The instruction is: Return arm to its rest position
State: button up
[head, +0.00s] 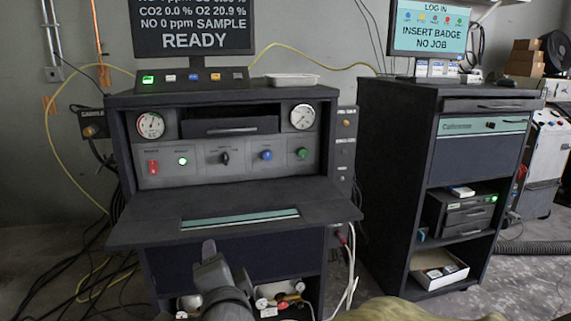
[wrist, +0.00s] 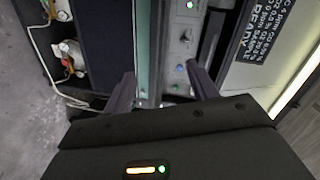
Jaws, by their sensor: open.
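My gripper (wrist: 165,92) shows in the wrist view with its two dark fingers spread apart and nothing between them. Past the fingers are the console's fold-down shelf and its control panel, turned on their side in this view. In the head view my gripper and wrist (head: 212,262) are low in the middle, in front of the dark analyzer console (head: 230,215). The gripper appears below the shelf's front edge in the picture; I cannot tell its gap to the console. The console's control panel (head: 225,155) has a red switch, a lit green light, and blue and green knobs.
The monitor (head: 195,25) reads READY. A second dark cabinet (head: 385,150) stands to the right, with a monitor (head: 430,30) reading INSERT BADGE NO JOB. Loose cables (head: 75,255) lie on the floor at left. Gauges and hoses (head: 280,295) fill the console's lower opening.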

jog(key=w+d+f+n+g+h, duration=0.2)
jog(key=d+f+n+g, duration=0.45)
jog(key=d+f, duration=0.45)
jog(key=s+d+f+n+g+h+p, duration=0.1)
jog(key=s+d+f+n+g+h, duration=0.15)
jog(key=s+d+f, duration=0.4)
jog(key=s+d+f+n+g+h+p, duration=0.1)
jog(key=s+d+f+n+g, duration=0.2)
jog(key=d, duration=0.7)
notch_tip(320, 180, up, 38)
jog(key=p, duration=3.7)
jog(key=shift+a+m+g, duration=0.25)
jog(key=shift+m+g, duration=0.15)
jog(key=shift+s+y, duration=0.1)
jog(key=shift+y, duration=0.15)
